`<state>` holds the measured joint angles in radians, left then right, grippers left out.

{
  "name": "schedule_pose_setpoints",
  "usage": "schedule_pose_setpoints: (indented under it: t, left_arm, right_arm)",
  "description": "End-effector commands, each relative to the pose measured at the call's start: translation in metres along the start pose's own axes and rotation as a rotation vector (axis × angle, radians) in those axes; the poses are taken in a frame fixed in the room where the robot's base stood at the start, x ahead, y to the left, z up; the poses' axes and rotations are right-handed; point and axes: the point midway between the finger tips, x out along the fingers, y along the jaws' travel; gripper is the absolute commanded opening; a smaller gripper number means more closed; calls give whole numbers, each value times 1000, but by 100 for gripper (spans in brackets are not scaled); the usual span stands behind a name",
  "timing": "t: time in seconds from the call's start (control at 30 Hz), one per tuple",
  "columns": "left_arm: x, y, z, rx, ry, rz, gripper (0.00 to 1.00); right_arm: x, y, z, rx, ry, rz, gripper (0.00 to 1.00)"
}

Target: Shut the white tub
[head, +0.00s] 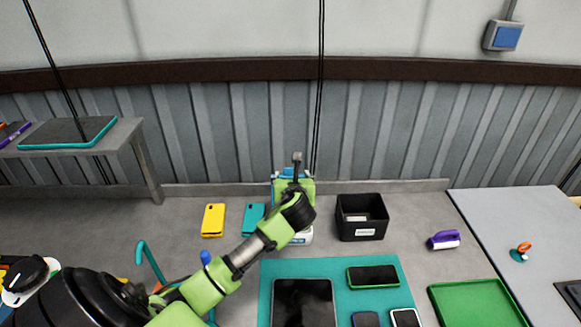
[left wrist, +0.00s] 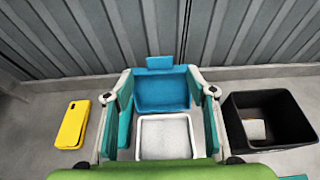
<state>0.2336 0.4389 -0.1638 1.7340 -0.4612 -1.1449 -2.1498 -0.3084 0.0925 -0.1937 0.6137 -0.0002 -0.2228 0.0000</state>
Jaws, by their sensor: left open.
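The white tub (left wrist: 165,138) stands open in the left wrist view, its pale inside showing. Its blue lid (left wrist: 160,92) stands raised at the far side, with a small tab at its top. My left gripper (left wrist: 161,103) is open above the tub, one finger on either side of the view of it; I cannot tell whether they touch it. In the head view my left arm and gripper (head: 294,187) cover most of the tub. Only a white strip of the tub (head: 303,238) shows below the wrist. My right gripper is not in view.
A black bin (head: 362,219) stands close on the right. A yellow phone-like case (head: 213,220) and a teal one (head: 253,217) lie on the left. A teal mat (head: 336,267) with several devices lies in front. A green tray (head: 476,303) and purple-white object (head: 443,240) are further right.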

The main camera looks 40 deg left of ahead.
Motion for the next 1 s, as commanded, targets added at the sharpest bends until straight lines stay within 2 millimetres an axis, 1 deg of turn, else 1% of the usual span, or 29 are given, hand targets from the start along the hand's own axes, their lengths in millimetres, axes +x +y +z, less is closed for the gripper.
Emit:
schedule_pose_setpoints:
  t: [0.03,0.13,0.33,0.4,0.53,0.7,1.0]
  left_arm:
    - [8,1,1,-1,3,3,51]
    - [23,0,1,-1,2,2,51]
    - [52,0,0,-2,2,2,51]
    - [61,0,1,-3,2,1,51]
    - [76,0,0,-2,1,2,51]
    - [88,0,0,-2,1,0,51]
    - [93,0,-1,-1,1,-1,51]
  right_arm:
    - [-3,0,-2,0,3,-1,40]
    - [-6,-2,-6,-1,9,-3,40]
    - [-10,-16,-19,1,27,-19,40]
    - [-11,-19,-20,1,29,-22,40]
    - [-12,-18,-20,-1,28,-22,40]
    - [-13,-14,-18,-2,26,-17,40]
    - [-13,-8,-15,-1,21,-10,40]
